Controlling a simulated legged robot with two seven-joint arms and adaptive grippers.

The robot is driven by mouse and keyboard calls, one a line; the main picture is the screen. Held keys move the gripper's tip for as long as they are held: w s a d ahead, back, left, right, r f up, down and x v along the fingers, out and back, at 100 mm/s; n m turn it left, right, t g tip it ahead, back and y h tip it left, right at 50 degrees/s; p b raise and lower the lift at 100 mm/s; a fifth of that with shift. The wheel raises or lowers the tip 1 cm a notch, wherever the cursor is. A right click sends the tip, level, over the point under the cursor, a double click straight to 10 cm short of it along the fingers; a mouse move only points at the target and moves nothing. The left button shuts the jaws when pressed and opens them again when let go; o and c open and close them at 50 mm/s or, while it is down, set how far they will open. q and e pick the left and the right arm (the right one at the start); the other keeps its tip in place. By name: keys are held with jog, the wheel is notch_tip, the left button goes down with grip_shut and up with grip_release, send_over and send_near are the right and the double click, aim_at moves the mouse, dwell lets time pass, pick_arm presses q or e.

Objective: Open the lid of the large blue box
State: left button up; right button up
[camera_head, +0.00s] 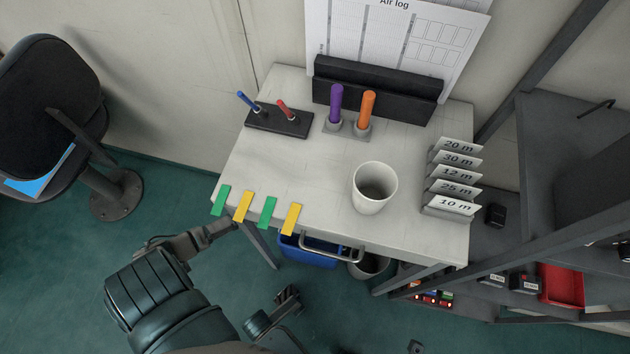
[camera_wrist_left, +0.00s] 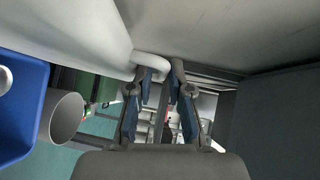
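I cannot make out a lid. My left gripper (camera_head: 226,228) is at the table's front left corner, near the leg, left of the box in the head view. In the left wrist view its fingers (camera_wrist_left: 162,68) are apart, with a pale bar close to the left fingertip; I cannot tell if they touch. A dark part low in the head view, probably my right gripper (camera_head: 278,308), is unclear.
The white table (camera_head: 310,180) carries a white cup (camera_head: 374,188), markers, depth cards and coloured tabs. A grey handle (camera_head: 332,249) juts from its front. A grey bin (camera_head: 369,266) stands beside the box. Shelving is at right, a chair (camera_head: 55,90) at left.

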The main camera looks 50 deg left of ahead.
pick_arm(q)
jog(key=shift+a, duration=0.1)
jog(key=v, duration=1.2)
dwell(0.4)
